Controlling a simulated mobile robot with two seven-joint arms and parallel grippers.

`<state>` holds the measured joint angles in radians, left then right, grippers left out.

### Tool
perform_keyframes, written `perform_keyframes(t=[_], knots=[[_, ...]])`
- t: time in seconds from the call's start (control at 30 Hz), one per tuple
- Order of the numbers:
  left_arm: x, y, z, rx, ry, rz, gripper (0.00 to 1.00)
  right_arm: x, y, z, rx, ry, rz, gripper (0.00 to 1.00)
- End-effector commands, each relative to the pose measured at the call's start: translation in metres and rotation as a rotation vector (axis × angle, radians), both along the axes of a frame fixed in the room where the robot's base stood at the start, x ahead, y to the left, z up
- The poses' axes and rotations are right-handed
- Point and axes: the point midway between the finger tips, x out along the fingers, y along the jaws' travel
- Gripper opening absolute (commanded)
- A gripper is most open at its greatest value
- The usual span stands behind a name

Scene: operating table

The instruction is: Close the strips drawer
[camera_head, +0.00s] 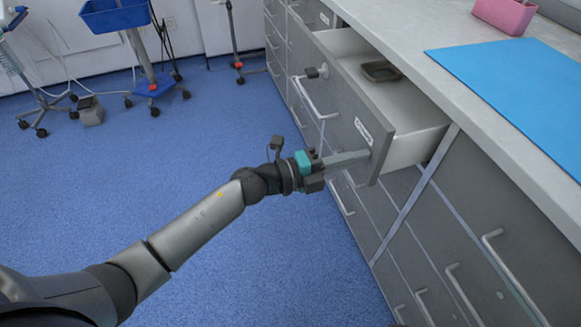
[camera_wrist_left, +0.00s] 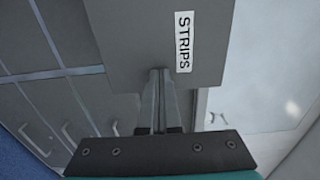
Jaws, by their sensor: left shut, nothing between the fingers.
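The strips drawer (camera_head: 352,112) stands pulled out of the grey cabinet in the head view. Its front bears a white label, which reads STRIPS in the left wrist view (camera_wrist_left: 183,42). A small dark dish (camera_head: 381,71) lies inside the drawer. My left gripper (camera_head: 368,155) is shut and empty, with its fingertips at the drawer front, below and beside the label. In the left wrist view the closed fingers (camera_wrist_left: 160,75) meet the lower part of the grey front and appear to touch it. My right gripper is not in view.
The countertop (camera_head: 420,40) above the drawer carries a blue mat (camera_head: 515,80) and a pink box (camera_head: 505,14). Other drawers with bar handles line the cabinet. Wheeled stands, one with a blue basket (camera_head: 115,14), stand at the back left.

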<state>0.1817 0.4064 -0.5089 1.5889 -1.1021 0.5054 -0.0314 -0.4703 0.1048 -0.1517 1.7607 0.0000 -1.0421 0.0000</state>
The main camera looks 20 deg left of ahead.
Motion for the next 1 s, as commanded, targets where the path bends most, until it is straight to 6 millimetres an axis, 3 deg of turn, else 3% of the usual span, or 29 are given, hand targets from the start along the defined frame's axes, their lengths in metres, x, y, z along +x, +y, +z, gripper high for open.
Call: perform_keyframes(t=[0.23,0.5,0.7,1.0], knots=[[0.035,-0.052,0.001,-0.002,-0.004,-0.002,0.00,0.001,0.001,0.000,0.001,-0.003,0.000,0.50],[0.065,-0.097,-0.001,-0.002,-0.001,0.000,0.00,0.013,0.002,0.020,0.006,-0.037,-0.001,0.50],[0.077,-0.115,-0.001,-0.001,-0.001,-0.001,0.00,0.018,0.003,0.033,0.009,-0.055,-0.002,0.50],[0.083,-0.122,0.000,-0.001,-0.001,0.002,0.00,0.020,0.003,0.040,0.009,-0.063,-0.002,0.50]])
